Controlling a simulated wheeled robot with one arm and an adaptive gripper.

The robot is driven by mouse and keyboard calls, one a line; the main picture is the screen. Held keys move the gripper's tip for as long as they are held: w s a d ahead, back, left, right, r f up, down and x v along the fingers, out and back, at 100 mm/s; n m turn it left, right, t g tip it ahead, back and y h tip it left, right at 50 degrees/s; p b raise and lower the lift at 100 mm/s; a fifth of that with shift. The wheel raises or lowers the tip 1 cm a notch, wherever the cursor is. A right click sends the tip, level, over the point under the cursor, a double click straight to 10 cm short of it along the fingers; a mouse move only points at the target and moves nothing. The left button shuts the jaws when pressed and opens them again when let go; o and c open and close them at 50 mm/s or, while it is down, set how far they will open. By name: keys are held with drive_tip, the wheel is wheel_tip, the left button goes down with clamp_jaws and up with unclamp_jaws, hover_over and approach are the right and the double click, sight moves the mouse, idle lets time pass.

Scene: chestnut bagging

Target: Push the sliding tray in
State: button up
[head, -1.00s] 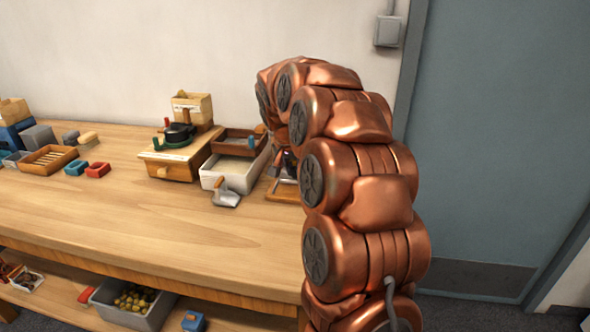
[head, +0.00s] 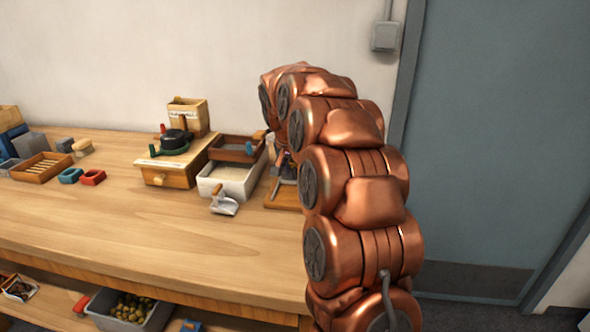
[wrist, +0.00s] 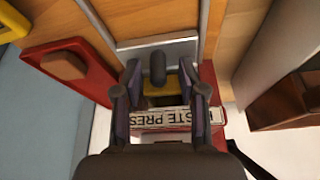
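I cannot tell for certain which part is the sliding tray. In the wrist view, a grey metal plate (wrist: 130,52) lies between two grey rails, and a dark upright knob (wrist: 157,68) stands in front of it. My gripper (wrist: 160,78) has its two fingers spread, one on each side of the knob, with a visible gap to it. A red body with a white label (wrist: 165,119), partly reading "STE PRESS", lies beneath the fingers. In the head view, my arm hides the gripper and most of this press. A wooden board (head: 284,196) shows beside the arm.
A red piece (wrist: 45,60) lies left in the wrist view. The front of the bench is clear.

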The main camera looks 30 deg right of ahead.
drive_tip(key=v, duration=1.2)
